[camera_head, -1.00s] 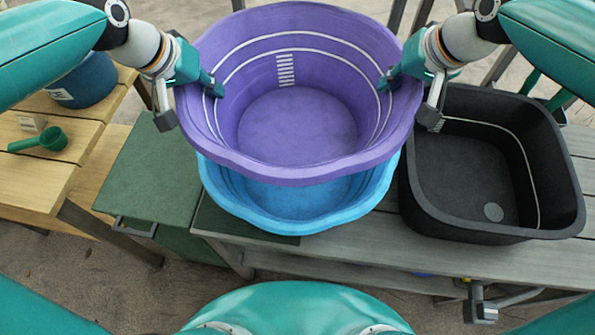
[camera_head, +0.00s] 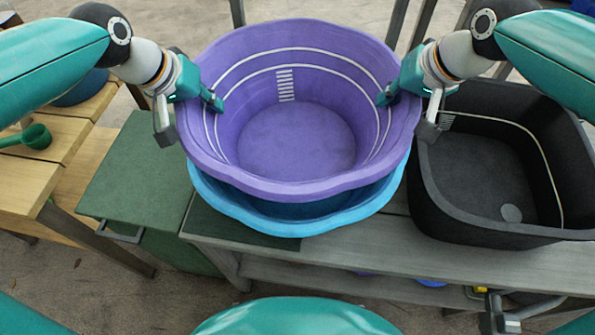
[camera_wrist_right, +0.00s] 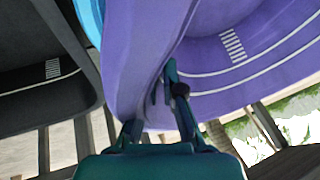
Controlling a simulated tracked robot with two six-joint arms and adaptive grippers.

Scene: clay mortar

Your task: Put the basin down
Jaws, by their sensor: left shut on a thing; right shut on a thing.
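A large purple basin (camera_head: 296,139) with white lines and a ladder-like scale inside hangs over a blue basin (camera_head: 290,217) in the head view. It covers most of the blue basin, whose front rim shows below it. I cannot tell whether the two touch. My left gripper (camera_head: 190,112) is shut on the purple basin's left wall, one finger inside and one outside. My right gripper (camera_head: 408,112) is shut on its right wall in the same way. In the right wrist view the right gripper (camera_wrist_right: 165,88) pinches the purple wall (camera_wrist_right: 140,50).
A black square tub (camera_head: 480,170) stands close to the right on the grey bench (camera_head: 330,256). A green box-like stand (camera_head: 130,190) is at the left. A wooden table (camera_head: 30,180) with a green scoop (camera_head: 30,137) is at the far left.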

